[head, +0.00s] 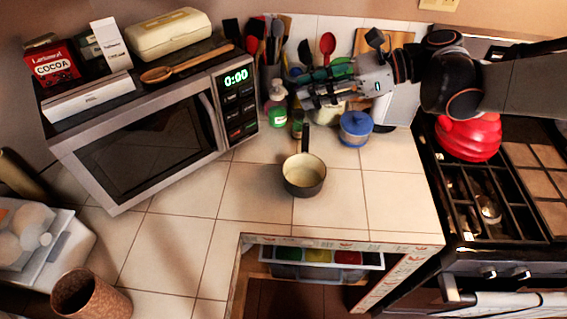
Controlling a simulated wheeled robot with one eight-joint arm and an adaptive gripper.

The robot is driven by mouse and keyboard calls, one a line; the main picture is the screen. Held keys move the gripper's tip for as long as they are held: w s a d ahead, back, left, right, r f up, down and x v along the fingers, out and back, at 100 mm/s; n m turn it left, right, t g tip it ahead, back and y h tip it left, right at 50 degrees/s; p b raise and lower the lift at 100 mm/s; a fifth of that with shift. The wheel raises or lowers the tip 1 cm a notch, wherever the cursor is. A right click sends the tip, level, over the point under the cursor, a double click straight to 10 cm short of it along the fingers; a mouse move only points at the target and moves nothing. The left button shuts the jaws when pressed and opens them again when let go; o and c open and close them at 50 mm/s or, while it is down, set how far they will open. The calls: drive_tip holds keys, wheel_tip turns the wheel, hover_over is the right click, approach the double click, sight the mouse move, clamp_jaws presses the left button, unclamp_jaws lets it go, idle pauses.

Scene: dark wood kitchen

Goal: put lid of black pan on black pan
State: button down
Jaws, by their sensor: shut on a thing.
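The black pan (304,187) stands upright and uncovered on the tiled counter, in the middle of the head view. Its pale inside shows, and its dark handle (306,138) points to the back. My gripper (312,92) is above the back of the counter, behind and higher than the pan and apart from it. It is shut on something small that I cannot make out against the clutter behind. I cannot pick out the lid of the black pan for certain.
A microwave (150,140) is at the left. A red kettle (468,138) sits on the stove at the right.

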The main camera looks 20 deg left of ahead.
wheel_tip(320, 180, down, 20)
drive_tip(key=b, duration=0.6)
drive_tip(key=shift+b, duration=0.4)
drive_tip(key=shift+r, duration=0.1)
drive_tip(key=shift+f+b, duration=0.5)
drive_tip(key=shift+f, duration=0.1)
drive_tip(key=c, duration=1.2)
unclamp_jaws()
drive_tip(key=shift+r, duration=0.1)
drive_tip(key=p+v, duration=0.1)
drive_tip(key=v, duration=0.3)
drive_tip(key=p+v, duration=0.2)
drive_tip(key=v, duration=0.2)
drive_tip(key=r+p+v, duration=0.1)
drive_tip(key=p+v, duration=0.1)
drive_tip(key=v, duration=0.2)
